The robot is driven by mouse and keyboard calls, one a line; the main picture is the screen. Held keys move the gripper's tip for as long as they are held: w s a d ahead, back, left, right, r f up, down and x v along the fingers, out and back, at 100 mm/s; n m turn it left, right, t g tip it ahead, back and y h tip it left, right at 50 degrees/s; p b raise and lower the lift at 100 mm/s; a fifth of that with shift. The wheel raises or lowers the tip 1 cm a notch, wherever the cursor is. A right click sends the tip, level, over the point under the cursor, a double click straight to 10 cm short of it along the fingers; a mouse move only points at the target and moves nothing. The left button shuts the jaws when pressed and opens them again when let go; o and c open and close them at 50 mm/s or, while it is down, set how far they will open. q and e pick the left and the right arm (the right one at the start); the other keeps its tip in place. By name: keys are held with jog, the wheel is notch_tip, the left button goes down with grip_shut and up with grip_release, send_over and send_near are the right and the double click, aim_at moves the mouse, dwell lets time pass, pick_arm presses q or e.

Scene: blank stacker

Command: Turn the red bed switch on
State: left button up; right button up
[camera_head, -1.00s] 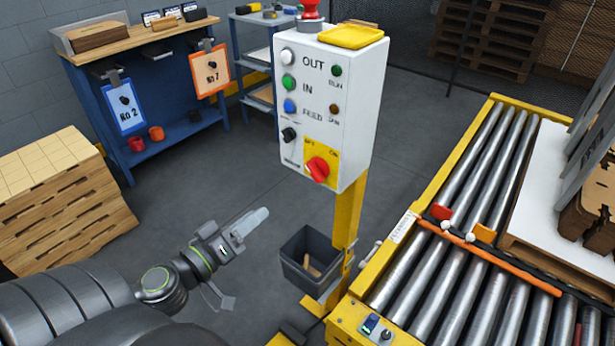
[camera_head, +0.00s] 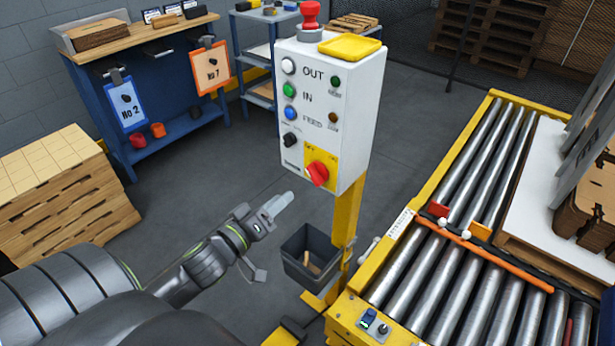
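The red bed switch (camera_head: 317,173) is a red rotary knob on a yellow plate, low on the front of the white control box (camera_head: 358,110). Its small OFF and ON labels are too blurred to read surely, and the knob looks slanted. My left gripper (camera_head: 270,239) is below and left of the knob, clear of the box. Its fingers are spread apart with nothing between them. My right gripper is not in view.
A yellow post (camera_head: 346,210) carries the box, with a grey bin (camera_head: 310,262) beside it. A roller conveyor (camera_head: 455,262) stands at the right. Buttons and a black knob (camera_head: 290,140) sit above the red switch. Stacked boards (camera_head: 62,195) are at the left.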

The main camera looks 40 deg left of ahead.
aim_at(310, 176)
pick_arm(q)
jog(key=w, duration=0.3)
jog(key=w+b, duration=0.1)
jog(key=w, duration=0.3)
jog(key=w+b, duration=0.1)
jog(key=w, duration=0.2)
jog(key=shift+w+d, duration=0.15)
jog(key=shift+d, duration=0.25)
grip_shut()
